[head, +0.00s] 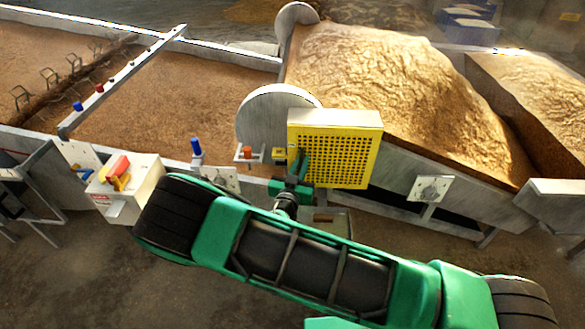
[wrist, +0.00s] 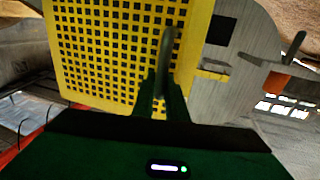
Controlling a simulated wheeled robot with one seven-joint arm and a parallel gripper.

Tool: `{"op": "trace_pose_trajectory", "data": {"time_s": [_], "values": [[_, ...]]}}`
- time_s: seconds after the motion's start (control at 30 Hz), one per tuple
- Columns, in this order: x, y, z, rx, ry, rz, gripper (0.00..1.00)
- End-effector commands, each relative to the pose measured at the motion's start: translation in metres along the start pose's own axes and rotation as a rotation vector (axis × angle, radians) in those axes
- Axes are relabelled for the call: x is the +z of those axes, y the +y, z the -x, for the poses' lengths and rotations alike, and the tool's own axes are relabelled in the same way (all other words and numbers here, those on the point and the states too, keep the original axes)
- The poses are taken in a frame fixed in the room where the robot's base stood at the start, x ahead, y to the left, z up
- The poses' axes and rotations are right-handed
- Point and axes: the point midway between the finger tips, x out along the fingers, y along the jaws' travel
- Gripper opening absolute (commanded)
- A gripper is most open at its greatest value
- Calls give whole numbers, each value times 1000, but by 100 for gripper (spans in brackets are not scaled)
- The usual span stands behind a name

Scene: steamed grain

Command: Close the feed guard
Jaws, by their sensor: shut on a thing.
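The feed guard (head: 350,155) is a yellow perforated panel at the front of the hopper, beside a round grey plate (head: 262,112). It fills the left of the wrist view (wrist: 110,50). My gripper (head: 303,168) is at the guard's left edge in the head view. In the wrist view my gripper (wrist: 163,88) is shut on the guard's upright handle (wrist: 166,50). A small yellow bracket (head: 280,154) sits just left of the guard on the grey plate; it also shows in the wrist view (wrist: 214,73), apart from the guard's edge. The fingertips are partly hidden in the head view.
A control box (head: 130,186) with a red and yellow switch stands at the left. A blue-handled lever (head: 196,148) and an orange-ended fitting (head: 247,153) stand left of the guard. Grain is heaped in the hopper (head: 375,80) behind it.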

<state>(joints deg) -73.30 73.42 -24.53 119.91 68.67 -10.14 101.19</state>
Motion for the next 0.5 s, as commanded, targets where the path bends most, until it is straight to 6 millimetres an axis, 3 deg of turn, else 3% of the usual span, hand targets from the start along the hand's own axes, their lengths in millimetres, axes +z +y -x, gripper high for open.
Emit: {"op": "trace_pose_trajectory", "data": {"time_s": [0.3,0.33,0.4,0.5], "values": [[-2,0,-6,2,4,-5,0],[-2,0,-6,2,4,-5,17],[-2,0,-6,2,4,-6,31],[-2,1,-6,3,4,-5,31]]}}
